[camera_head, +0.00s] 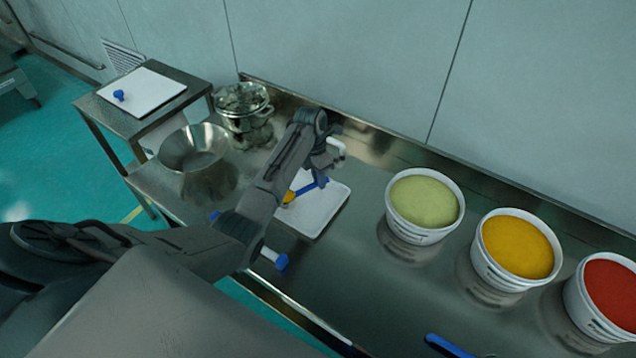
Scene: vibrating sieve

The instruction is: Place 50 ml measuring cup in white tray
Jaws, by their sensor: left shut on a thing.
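A white tray (322,217) lies on the steel table near the middle of the view, partly hidden by my left arm. My left gripper (322,172) is over the tray's far side, pointing down and shut on the blue handle of a measuring cup (312,186). Something yellow shows at the cup's left end, beside my arm. The cup is over or on the tray; I cannot tell whether it touches. Its size marking is not readable. My right gripper is not in view.
Tubs of green (424,203), yellow (517,248) and red (612,298) powder stand to the right. A steel bowl (194,148) and a steel pot (242,104) are at the left. A blue item (446,345) lies at the front edge. A side table holds a white board (150,92).

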